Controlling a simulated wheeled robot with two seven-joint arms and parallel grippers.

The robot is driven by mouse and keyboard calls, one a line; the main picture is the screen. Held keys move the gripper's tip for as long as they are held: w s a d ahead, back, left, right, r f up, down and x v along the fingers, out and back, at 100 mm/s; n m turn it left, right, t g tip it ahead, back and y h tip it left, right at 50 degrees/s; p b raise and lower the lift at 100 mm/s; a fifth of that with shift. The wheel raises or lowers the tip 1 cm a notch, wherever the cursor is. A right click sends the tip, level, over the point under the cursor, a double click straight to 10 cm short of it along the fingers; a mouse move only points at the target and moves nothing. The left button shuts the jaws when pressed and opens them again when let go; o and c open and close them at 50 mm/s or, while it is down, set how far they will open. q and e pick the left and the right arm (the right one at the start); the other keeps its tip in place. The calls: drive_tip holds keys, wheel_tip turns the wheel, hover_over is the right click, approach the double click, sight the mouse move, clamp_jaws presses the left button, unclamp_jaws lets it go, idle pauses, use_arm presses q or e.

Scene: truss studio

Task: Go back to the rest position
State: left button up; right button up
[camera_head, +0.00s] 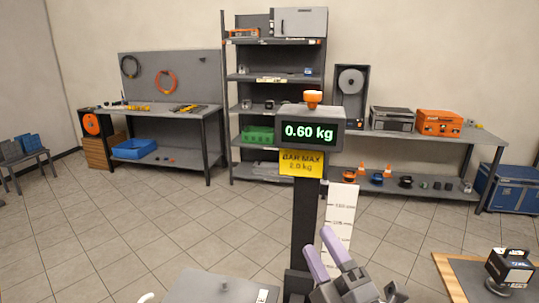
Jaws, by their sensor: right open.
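My right gripper (318,241) is at the bottom centre, its two purple fingers pointing up and to the left. The fingers are apart and nothing shows between them. It is in front of the foot of the dark post of a scale. The scale's display (311,131) reads 0.60 kg in green, with an orange knob-like part on top and a yellow label (301,163) below.
A grey flat surface (195,288) lies at the bottom, left of the gripper. A wood-edged table (449,279) with a black-and-white device (510,268) is at lower right. A white graduated board (341,212) stands behind the gripper. Workbench, shelves and blue case line the back; tiled floor between is clear.

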drive_tip(key=s+d+f+m+g+h, duration=0.1)
drive_tip(key=d+f+m+g+h, duration=0.2)
drive_tip(key=d+f+m+h, duration=0.25)
drive_tip(key=s+d+f+m+g+h, duration=0.25)
drive_tip(key=f+m+h, duration=0.25)
drive_tip(key=f+m, duration=0.25)
drive_tip(key=s+a+f+m+g+y, duration=0.15)
drive_tip(key=s+f+m+g, duration=0.45)
drive_tip(key=s+f+g, duration=0.95)
drive_tip(key=s+d+f+t+b, duration=0.1)
drive_tip(key=s+f+b, duration=0.15)
drive_tip(key=f, duration=0.85)
drive_tip(key=s+f+t+b, duration=0.1)
drive_tip(key=f+b, duration=0.2)
drive_tip(key=f, duration=0.8)
use_arm(q)
wheel_tip(320, 180, down, 9)
drive_tip(key=b, duration=0.3)
drive_tip(key=shift+s+d+r, duration=0.15)
drive_tip(key=shift+s, duration=0.2)
use_arm(e)
drive_tip(key=s+d+f+n+g, duration=0.1)
drive_tip(key=s+d+f, duration=0.1)
drive_tip(key=s+f, duration=1)
drive_tip(key=shift+s+d+f, duration=0.35)
drive_tip(key=shift+s+d, duration=0.05)
drive_tip(key=shift+s, duration=0.2)
